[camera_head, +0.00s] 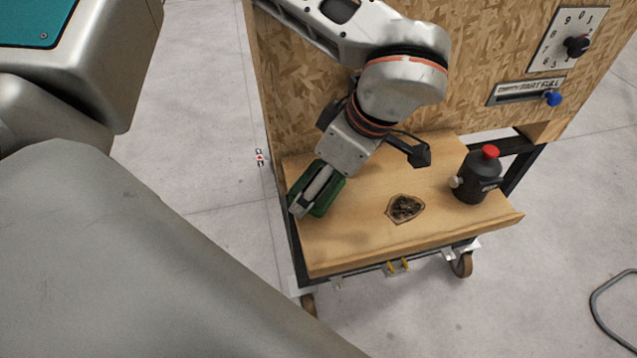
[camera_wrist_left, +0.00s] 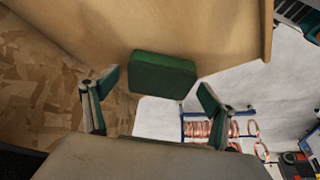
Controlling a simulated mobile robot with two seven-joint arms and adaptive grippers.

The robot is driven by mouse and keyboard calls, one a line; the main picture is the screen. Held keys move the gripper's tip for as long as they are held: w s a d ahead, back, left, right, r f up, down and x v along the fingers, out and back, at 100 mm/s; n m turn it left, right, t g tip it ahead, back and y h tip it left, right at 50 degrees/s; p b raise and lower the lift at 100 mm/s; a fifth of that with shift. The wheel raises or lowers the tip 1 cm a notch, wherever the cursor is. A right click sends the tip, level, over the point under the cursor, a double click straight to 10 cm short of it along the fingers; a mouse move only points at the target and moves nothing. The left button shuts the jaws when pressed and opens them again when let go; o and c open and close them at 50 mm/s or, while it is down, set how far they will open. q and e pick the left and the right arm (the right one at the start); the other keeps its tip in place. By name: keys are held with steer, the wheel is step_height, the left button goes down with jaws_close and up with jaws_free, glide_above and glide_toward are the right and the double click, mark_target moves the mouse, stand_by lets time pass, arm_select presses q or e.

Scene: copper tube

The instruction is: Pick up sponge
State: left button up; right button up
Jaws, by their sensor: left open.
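A green sponge (camera_head: 330,198) lies at the left end of the wooden shelf, partly hidden by my left gripper (camera_head: 308,198). In the left wrist view the sponge (camera_wrist_left: 163,76) appears as a dark green block on the wood near its edge. The open left gripper (camera_wrist_left: 155,88) has one finger to each side of the sponge's place in that view, with the sponge just beyond the fingertips. A gap shows between the sponge and each finger; I cannot tell the exact depth. My right gripper is not in view.
A black bottle with a red cap (camera_head: 478,178) stands at the right. A chipboard panel (camera_head: 300,75) rises behind the shelf. Copper coils (camera_wrist_left: 205,130) show beyond the shelf in the wrist view.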

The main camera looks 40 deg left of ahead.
arm_select(q)
steer(key=c, duration=0.8)
steer(key=shift+d+r, duration=0.1)
